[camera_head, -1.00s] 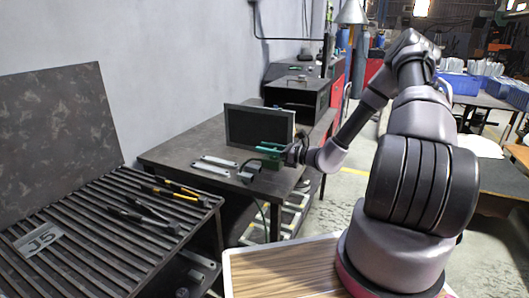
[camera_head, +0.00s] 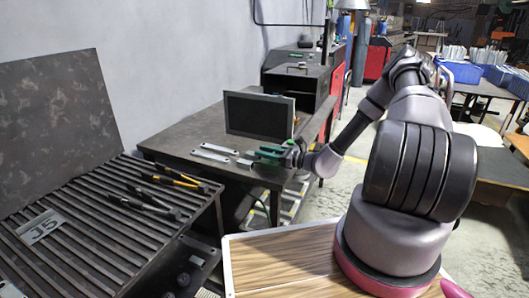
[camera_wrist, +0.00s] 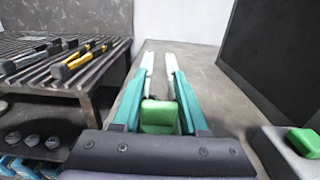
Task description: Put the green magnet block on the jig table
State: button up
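My gripper (camera_head: 262,154) reaches left over the front edge of the dark workbench. In the wrist view its two teal fingers (camera_wrist: 158,75) point away from me, roughly parallel. The green magnet block (camera_wrist: 160,117) sits between them close to the palm and fills the gap, so the gripper looks shut on it. In the head view the block cannot be made out clearly. The jig table (camera_head: 85,240) is the dark slatted table at the left, marked with a J5 plate (camera_head: 40,226). Its slatted top (camera_wrist: 60,85) also shows at the left in the wrist view.
A dark upright panel (camera_head: 259,116) and flat metal brackets (camera_head: 215,153) are on the workbench. A grey box with a green top (camera_wrist: 303,142) stands right of my gripper.

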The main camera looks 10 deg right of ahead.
jog(key=o, duration=0.4)
jog(key=shift+c, duration=0.2)
jog(key=shift+r, duration=0.1)
jog(key=v, duration=1.2)
jog(key=s+a+r+n+g+h, duration=0.3)
jog(key=s+r+n+g, duration=0.3)
jog(key=r, duration=0.4)
jog(key=s+a+r+n+g+h, duration=0.2)
jog(key=s+r+n+g+h, duration=0.15)
jog(key=r+n, duration=0.65)
jog(key=s+d+r+n+t+h, duration=0.1)
jog(key=s+r+n+t+h, duration=0.1)
jog(key=s+r, duration=0.5)
jog(key=s+d+r+n+t+h, duration=0.1)
jog(key=s+r+n+t+h, duration=0.2)
jog(key=r, duration=1)
jog(key=s+t+h, duration=0.1)
jog(key=s, duration=0.2)
jog(key=shift+s, duration=0.35)
jog(key=shift+d, duration=0.15)
